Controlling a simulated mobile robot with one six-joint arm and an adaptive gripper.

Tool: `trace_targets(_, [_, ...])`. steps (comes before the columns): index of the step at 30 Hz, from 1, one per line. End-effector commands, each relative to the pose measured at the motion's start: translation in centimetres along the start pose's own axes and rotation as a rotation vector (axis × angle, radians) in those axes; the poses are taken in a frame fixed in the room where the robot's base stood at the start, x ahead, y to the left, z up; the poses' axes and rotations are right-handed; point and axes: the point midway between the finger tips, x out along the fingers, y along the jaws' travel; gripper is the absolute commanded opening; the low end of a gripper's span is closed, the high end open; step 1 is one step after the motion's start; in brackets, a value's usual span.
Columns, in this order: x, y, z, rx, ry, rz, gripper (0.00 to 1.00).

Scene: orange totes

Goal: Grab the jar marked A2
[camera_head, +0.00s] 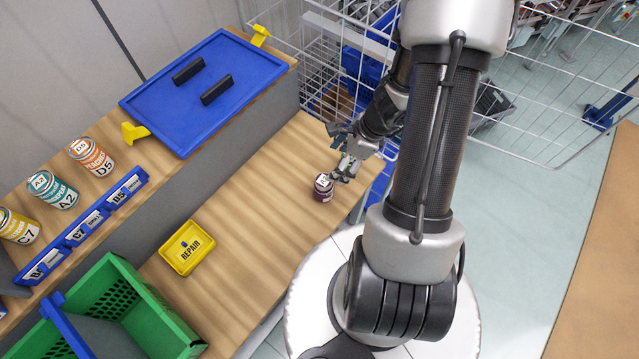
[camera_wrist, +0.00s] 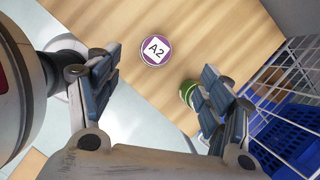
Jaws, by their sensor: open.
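A jar with a purple lid marked A2 (camera_wrist: 155,51) stands upright on the wooden bench in the wrist view, ahead of the space between my fingers. A dark purple jar (camera_head: 323,188) stands beside my gripper (camera_head: 347,153) in the head view. My gripper (camera_wrist: 162,82) is open with nothing between its fingers, and is apart from the jar. A teal can also marked A2 (camera_head: 53,191) stands on the raised shelf at the left.
A green jar (camera_wrist: 187,92) is close to my right finger, partly hidden. Yellow REPAIR bin (camera_head: 187,248), green crate (camera_head: 165,318) and blue tray (camera_head: 205,90) lie left. Orange D5 (camera_head: 91,157) and yellow C7 (camera_head: 18,227) cans flank the teal one. A wire fence (camera_head: 545,95) stands behind.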

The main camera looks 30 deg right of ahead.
Motion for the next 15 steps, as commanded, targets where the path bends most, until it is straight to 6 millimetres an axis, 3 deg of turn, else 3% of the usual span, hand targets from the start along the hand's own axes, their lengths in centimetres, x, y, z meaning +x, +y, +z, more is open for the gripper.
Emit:
trace_targets(1, [1.5,0.1,-0.1,-0.002,0.001,0.004,0.73])
trace_targets(9, [7.6,0.2,-0.2,-0.005,0.001,0.005,0.73])
trace_targets(15, [10.4,0.1,-0.1,-0.006,0.001,0.003,0.73])
